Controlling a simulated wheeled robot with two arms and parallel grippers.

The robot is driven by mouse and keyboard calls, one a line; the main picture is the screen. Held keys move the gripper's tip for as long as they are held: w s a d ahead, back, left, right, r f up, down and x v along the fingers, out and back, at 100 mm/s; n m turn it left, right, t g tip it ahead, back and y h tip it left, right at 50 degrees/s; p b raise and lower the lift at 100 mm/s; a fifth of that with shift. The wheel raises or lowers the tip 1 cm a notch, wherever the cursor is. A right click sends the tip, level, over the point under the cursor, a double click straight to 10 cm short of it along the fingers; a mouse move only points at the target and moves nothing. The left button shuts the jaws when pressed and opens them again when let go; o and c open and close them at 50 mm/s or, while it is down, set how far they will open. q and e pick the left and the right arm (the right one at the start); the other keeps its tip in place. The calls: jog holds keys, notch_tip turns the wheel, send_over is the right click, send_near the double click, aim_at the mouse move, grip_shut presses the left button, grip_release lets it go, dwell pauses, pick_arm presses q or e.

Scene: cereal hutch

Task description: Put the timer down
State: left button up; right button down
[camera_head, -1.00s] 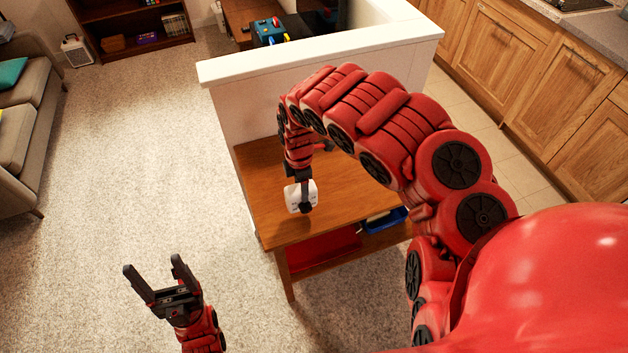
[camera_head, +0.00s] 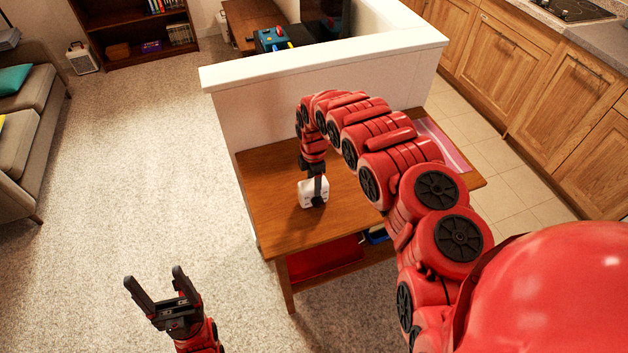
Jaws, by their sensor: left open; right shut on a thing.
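The timer (camera_head: 307,193) is a small white block over the left part of the wooden table (camera_head: 265,205). My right gripper (camera_head: 317,198) is shut on it, with a dark finger across its near side. I cannot tell whether the timer touches the tabletop or hangs just above it. My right arm hides part of the table behind it. My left gripper (camera_head: 163,290) is open and empty, over the carpet at the lower left, apart from the table.
A white half wall (camera_head: 320,60) stands behind the table. A pink striped cloth (camera_head: 440,147) lies at the table's right end. A red bin (camera_head: 325,258) and a blue one (camera_head: 377,235) are on the lower shelf. The tabletop's front left is clear.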

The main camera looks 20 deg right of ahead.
jog(key=shift+f, duration=0.3)
jog(key=shift+f, duration=0.15)
jog(key=shift+c, duration=0.6)
grip_release()
